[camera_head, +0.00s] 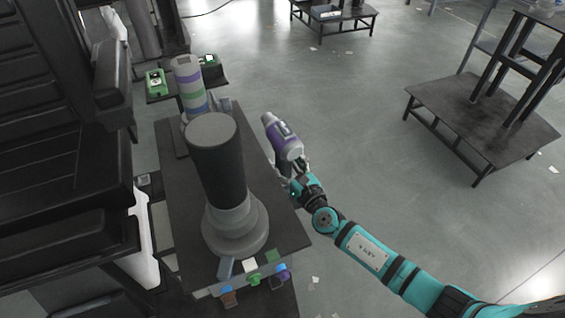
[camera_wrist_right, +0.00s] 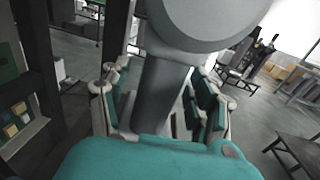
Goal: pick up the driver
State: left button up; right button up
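The driver (camera_head: 285,138) is a purple and grey power tool, seen in the head view just right of the dark column table. My right gripper (camera_head: 296,172) is at its lower end, with the driver's body extending up and left from it. In the right wrist view, the driver's grey handle (camera_wrist_right: 160,92) runs between the two teal-padded fingers of my right gripper (camera_wrist_right: 162,105), and its round grey body fills the top. The fingers look closed around the handle; exact contact is partly hidden. The driver appears held clear of the table. My left gripper is not in view.
A dark lift column (camera_head: 220,165) with a grey base stands on the narrow table (camera_head: 180,215). A striped cylinder (camera_head: 188,85) stands behind it. Small coloured blocks (camera_head: 262,270) sit at the table's near edge. Open floor (camera_head: 350,130) lies to the right, before a low black platform (camera_head: 480,125).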

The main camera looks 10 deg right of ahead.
grip_shut()
jog(key=shift+w+r, duration=0.1)
jog(key=shift+r, duration=0.05)
jog(key=shift+r, duration=0.15)
